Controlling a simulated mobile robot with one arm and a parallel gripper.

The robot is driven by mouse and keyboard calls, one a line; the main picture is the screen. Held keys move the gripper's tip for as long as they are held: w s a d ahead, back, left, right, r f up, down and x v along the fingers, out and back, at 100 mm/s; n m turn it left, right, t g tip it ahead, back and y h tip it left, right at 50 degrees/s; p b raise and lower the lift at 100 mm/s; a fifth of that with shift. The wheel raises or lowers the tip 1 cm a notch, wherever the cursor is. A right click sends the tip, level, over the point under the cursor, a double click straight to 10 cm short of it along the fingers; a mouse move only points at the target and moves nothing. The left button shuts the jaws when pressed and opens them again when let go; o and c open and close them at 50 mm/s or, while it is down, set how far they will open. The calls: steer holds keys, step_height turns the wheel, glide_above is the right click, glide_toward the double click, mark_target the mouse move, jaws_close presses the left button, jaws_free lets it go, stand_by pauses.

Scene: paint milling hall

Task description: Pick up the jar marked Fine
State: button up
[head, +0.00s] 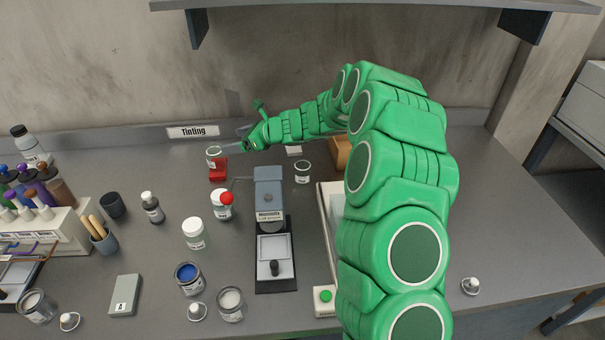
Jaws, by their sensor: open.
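Several small jars stand on the grey bench, and their labels are too small to read, so I cannot tell which is marked Fine. One jar (214,157) sits at the red block (218,174) near the back. Another jar (302,172) stands right of the grey device. A white-lidded jar (194,233) stands nearer the front, and another jar (222,205) with a red ball-shaped thing against it is behind that. My gripper (236,143) is open and empty, its fingers pointing left toward the jar at the red block, apparently just short of it.
The grey device (268,198) stands mid-bench. A shelf (370,4) overhangs the back. The bench's right side is mostly clear; my arm hides part of the middle.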

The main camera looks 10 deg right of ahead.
step_height(320, 180, up, 11)
steer(key=s+d+m+t+h, duration=0.1)
steer(key=s+d, duration=0.2)
steer(key=d, duration=0.9)
steer(key=s+d+m+t, duration=0.1)
steer(key=s+d, duration=0.3)
steer(key=d, duration=0.8)
glide_toward(298, 164)
steer(key=a, duration=0.2)
steer(key=shift+w, duration=0.1)
steer(key=shift+s+x, duration=0.2)
steer(key=shift+x, duration=3.65)
steer(key=c, duration=1)
